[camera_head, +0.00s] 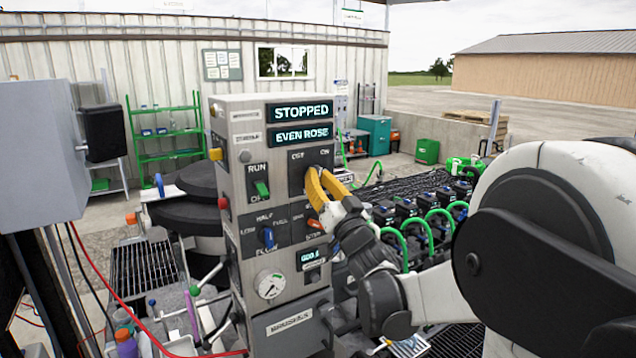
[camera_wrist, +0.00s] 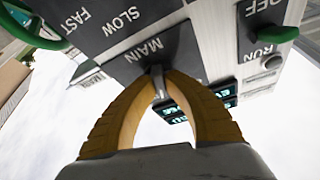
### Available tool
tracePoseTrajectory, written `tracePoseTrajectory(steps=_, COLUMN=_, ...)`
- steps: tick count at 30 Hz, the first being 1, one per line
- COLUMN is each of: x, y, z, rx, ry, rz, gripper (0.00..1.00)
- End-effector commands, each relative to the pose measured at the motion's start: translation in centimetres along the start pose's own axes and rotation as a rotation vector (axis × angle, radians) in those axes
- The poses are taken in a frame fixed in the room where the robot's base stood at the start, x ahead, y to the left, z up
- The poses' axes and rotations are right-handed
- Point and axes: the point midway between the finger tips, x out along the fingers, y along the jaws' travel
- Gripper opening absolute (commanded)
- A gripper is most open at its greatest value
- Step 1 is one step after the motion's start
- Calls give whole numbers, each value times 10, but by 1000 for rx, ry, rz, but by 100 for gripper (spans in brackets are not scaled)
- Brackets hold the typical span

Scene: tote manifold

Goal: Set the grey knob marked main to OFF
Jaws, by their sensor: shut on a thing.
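The grey knob (camera_wrist: 159,88) sits by the word MAIN on a dark plate (camera_wrist: 150,58) in the wrist view. My gripper (camera_wrist: 157,76) has its two yellow fingers closed on the knob, one on each side. In the head view my gripper (camera_head: 316,174) reaches from the right to the upper right plate of the control panel (camera_head: 283,328). That plate (camera_head: 297,170) carries OFF at upper left and ON at upper right. The fingers hide the knob there, so I cannot tell which mark it points to.
Two displays (camera_head: 300,112) read STOPPED and EVEN ROSE.

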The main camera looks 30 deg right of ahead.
Motion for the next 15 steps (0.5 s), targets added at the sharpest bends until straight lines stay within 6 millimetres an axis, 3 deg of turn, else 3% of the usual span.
tracePoseTrajectory(steps=15, x=0, y=2, z=0, rx=-453, ry=0, rz=-186, gripper=0)
